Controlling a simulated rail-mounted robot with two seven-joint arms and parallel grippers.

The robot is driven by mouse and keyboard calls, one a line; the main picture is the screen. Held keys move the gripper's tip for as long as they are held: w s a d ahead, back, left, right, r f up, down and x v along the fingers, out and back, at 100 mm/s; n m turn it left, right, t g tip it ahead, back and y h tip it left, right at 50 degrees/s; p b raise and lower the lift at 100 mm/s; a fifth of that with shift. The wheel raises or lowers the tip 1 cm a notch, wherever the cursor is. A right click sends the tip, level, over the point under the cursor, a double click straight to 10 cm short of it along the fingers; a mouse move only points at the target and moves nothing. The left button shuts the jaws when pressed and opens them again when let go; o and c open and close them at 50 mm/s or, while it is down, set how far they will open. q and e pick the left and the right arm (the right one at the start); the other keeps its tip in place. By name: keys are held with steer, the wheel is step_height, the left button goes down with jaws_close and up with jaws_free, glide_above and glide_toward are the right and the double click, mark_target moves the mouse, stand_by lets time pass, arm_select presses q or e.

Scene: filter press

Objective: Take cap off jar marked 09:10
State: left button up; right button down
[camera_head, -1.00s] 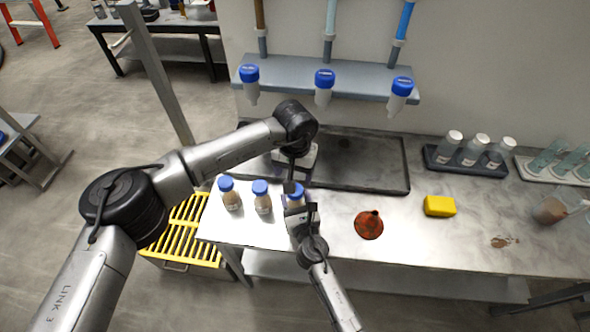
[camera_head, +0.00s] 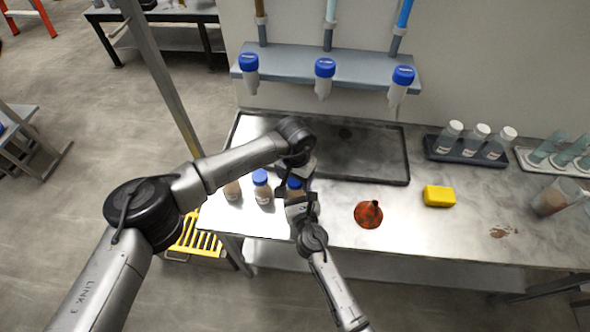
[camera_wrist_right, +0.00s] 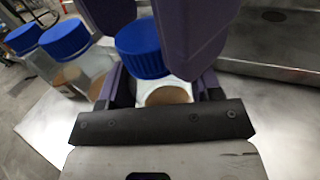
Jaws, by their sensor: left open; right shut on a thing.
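Three jars with blue caps and brown contents stand near the table's front left. The left jar (camera_head: 232,191) is partly hidden behind my left arm; the middle jar (camera_head: 262,187) is clear. My right gripper (camera_head: 298,198) is shut on the right jar (camera_head: 293,190), which stands upright; its blue cap (camera_wrist_right: 140,48) and body show between the fingers in the right wrist view. My left gripper (camera_head: 298,177) is open above this jar, its dark purple fingers (camera_wrist_right: 150,15) on either side of the cap. Contact with the cap cannot be told. The 09:10 mark cannot be read.
An orange-red funnel (camera_head: 368,214) and a yellow block (camera_head: 439,196) lie to the right. A dark tray (camera_head: 370,181) lies behind. A shelf (camera_head: 350,66) holds several blue-capped bottles. A rack (camera_head: 468,157) of white-capped bottles stands at back right.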

arm_select(q)
steer(key=shift+f, duration=0.3)
